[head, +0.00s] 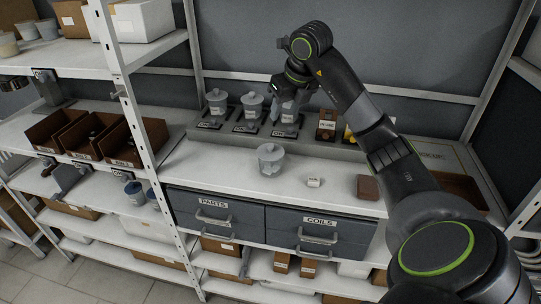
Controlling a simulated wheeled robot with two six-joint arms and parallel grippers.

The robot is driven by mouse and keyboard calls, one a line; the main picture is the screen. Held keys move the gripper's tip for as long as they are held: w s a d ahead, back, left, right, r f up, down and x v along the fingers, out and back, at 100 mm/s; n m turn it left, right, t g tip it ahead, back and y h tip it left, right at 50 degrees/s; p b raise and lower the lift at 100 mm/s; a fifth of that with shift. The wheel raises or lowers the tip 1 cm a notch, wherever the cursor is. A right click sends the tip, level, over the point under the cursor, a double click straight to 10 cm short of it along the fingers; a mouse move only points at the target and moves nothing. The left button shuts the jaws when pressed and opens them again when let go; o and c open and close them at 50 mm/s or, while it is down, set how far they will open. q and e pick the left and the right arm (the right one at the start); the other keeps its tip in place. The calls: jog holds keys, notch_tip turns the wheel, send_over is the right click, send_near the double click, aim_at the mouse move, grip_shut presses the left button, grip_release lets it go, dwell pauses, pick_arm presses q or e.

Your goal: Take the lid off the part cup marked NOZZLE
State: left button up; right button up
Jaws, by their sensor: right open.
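Several grey lidded cups stand at the back of the bench: one at the left (217,101), a middle one (252,106) and one at the right (289,114). Another grey cup with a knobbed lid (270,160) stands alone on the front worktop. The cups' small labels are too small to read, so I cannot tell which is marked NOZZLE. My right gripper (284,98) is open, pointing down at the right back cup. It partly hides that cup's top, and I cannot tell whether they touch. My left gripper is not in view.
A small white block (314,182) and a brown block (368,187) lie on the worktop, above drawers marked PARTS (214,204) and COILS (318,221). Brown bins (135,142) fill a shelf at left. A shelf post (135,110) stands between. The front worktop is mostly clear.

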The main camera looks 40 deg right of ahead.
jog(key=b, duration=0.8)
send_near(271, 145)
jog(key=x, duration=0.2)
jog(key=shift+f, duration=0.35)
jog(key=shift+b+x, duration=0.95)
jog(key=shift+b, duration=0.3)
jog(key=shift+b+x, duration=0.8)
jog(key=shift+x, duration=0.35)
jog(key=shift+w+f+p, duration=0.6)
jog(key=shift+f, duration=0.15)
jog(key=shift+s, duration=0.1)
jog(key=shift+c, duration=0.5)
grip_shut()
